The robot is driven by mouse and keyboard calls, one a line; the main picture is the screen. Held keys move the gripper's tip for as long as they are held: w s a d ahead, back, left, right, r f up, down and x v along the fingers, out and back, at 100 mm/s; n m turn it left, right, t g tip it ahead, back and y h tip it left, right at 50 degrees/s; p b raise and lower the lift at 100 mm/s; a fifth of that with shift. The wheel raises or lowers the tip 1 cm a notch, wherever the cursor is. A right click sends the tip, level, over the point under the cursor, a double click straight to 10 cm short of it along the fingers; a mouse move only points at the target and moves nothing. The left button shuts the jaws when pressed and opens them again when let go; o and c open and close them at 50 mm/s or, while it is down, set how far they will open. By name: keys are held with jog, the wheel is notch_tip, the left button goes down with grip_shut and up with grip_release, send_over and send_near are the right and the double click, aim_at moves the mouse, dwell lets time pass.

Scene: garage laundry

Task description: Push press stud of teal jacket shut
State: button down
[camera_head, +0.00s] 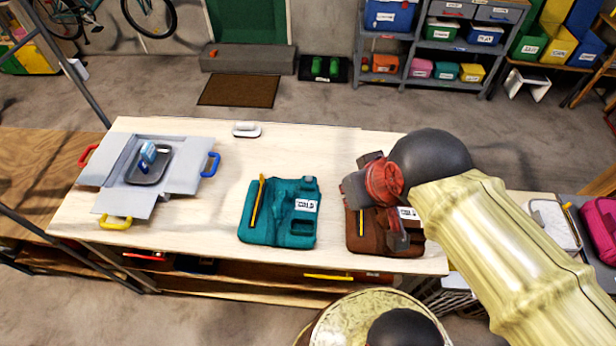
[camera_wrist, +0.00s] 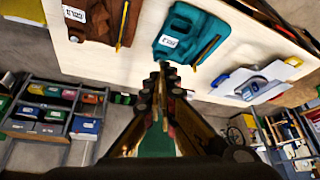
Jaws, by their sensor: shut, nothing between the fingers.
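The teal jacket (camera_head: 262,220) lies folded flat on the pale wooden table. It has a yellow strip at its left, a white label at its right and a dark rectangular patch below the label. It also shows in the wrist view (camera_wrist: 190,32), upside down. I cannot make out its press stud or whether it is shut. My gripper (camera_wrist: 163,68) is shut and empty, its fingers apart from the teal jacket. In the head view my wrist is over the brown jacket, to the right of the teal one.
The brown jacket (camera_head: 365,238) lies right of the teal one, partly hidden by my arm. A grey box with open flaps (camera_head: 103,168) stands at the table's left. A white-handled thing (camera_head: 246,130) lies at the back edge. Bare table (camera_head: 215,215) shows between box and teal jacket.

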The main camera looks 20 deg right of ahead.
jog(key=w+f+m, duration=0.1)
jog(key=w+f, duration=0.3)
jog(key=w, duration=0.4)
jog(key=w+f+m+g+h+p, duration=0.1)
jog(key=w+f, duration=0.3)
jog(key=w, duration=0.4)
jog(key=w+f+m+g, duration=0.1)
jog(key=w+f, duration=0.3)
jog(key=w, duration=0.4)
jog(key=shift+f+m+p, duration=0.2)
jog(key=shift+m+p, duration=0.1)
jog(key=shift+m, duration=0.5)
jog(key=shift+a, duration=0.1)
